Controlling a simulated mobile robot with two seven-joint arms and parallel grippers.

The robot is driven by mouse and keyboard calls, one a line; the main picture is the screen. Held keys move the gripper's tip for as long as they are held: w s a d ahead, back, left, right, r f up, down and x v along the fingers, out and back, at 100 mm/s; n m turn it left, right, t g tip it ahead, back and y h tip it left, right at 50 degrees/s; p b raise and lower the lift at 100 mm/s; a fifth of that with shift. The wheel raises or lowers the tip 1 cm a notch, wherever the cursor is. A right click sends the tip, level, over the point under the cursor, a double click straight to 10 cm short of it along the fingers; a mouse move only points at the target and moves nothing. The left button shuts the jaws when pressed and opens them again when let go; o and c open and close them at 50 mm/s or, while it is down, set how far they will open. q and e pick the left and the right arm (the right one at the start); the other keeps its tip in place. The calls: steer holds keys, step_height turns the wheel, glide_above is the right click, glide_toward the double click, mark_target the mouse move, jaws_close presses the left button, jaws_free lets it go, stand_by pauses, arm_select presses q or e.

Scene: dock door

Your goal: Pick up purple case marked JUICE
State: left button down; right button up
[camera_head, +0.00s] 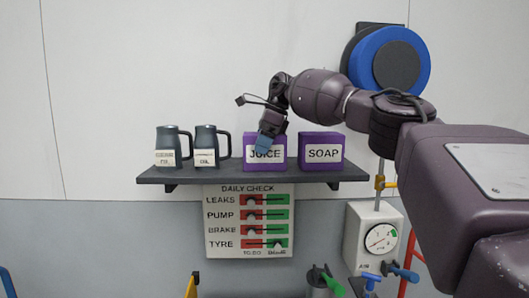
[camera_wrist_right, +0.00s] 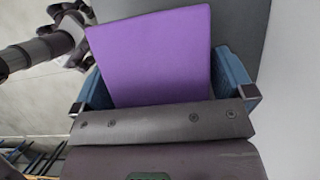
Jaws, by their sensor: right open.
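The purple case marked JUICE (camera_head: 278,163) stands upright on the grey wall shelf (camera_head: 220,175), right of the mugs. My right gripper (camera_head: 265,146) comes down from above at this case, and its blue finger covers part of the label. In the right wrist view the case's purple face (camera_wrist_right: 152,55) shows between the two blue fingers of the open right gripper (camera_wrist_right: 165,90), one on either side. I cannot tell whether they touch it. My left gripper is not in view.
A purple case marked SOAP (camera_head: 321,165) stands close on the right. Two dark mugs with labels (camera_head: 168,147) (camera_head: 207,147) stand on the left. A DAILY CHECK board (camera_head: 249,222) hangs below the shelf; a gauge box (camera_head: 374,238) is at lower right. A blue reel (camera_head: 412,60) is on the wall.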

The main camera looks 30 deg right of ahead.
steer(key=shift+c, duration=0.3)
steer(key=c, duration=1.2)
steer(key=shift+o, duration=0.2)
steer(key=shift+r, duration=0.2)
steer(key=shift+r, duration=5.05)
